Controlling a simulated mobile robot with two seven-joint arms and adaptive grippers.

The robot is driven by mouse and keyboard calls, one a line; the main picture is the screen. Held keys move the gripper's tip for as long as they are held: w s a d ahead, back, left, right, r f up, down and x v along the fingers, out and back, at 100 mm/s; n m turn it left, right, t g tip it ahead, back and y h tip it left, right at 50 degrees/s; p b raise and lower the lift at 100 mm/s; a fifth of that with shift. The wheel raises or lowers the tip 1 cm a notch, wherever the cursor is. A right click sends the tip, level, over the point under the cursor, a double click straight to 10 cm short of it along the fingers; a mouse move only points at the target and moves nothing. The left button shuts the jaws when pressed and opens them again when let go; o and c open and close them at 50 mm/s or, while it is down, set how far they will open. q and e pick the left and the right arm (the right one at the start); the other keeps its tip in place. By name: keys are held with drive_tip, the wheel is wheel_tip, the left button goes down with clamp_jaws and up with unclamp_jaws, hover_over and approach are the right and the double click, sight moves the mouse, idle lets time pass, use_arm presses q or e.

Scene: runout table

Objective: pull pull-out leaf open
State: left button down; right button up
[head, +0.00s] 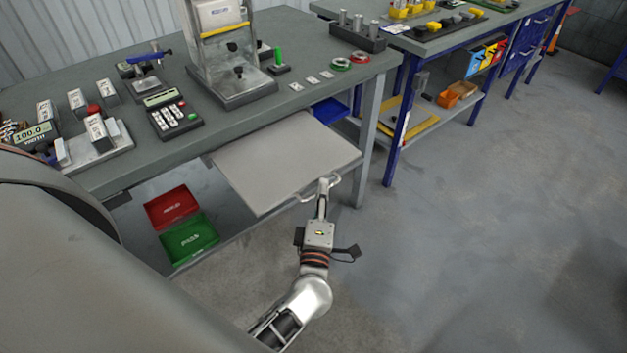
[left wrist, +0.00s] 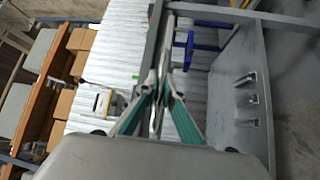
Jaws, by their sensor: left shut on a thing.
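The pull-out leaf (head: 278,158) is a flat light-grey board under the grey bench top. In the head view it sticks well out from beneath the bench's front edge. A pale bar handle (head: 303,199) is on its front edge, towards the right corner. My left gripper (head: 324,186) is at this handle, shut on it, and its fingers hide part of the bar. In the left wrist view the fingers (left wrist: 160,104) are close together, with teal sides; the handle is hard to make out between them. My right gripper is not in view.
On the bench (head: 322,84) stand a keypad device (head: 171,117), a clear-fronted machine (head: 225,50) and small parts. Red (head: 171,206) and green (head: 189,238) bins sit below, left of the leaf. A bench leg (head: 369,140) stands close right of the leaf. Open floor (head: 480,240) lies right.

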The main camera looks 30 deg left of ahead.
use_arm(q)
drive_tip(key=shift+s+d, duration=0.15)
drive_tip(key=shift+d, duration=0.15)
drive_tip(key=c, duration=2.2)
unclamp_jaws()
drive_tip(key=shift+o, duration=0.2)
drive_tip(key=shift+s, duration=0.1)
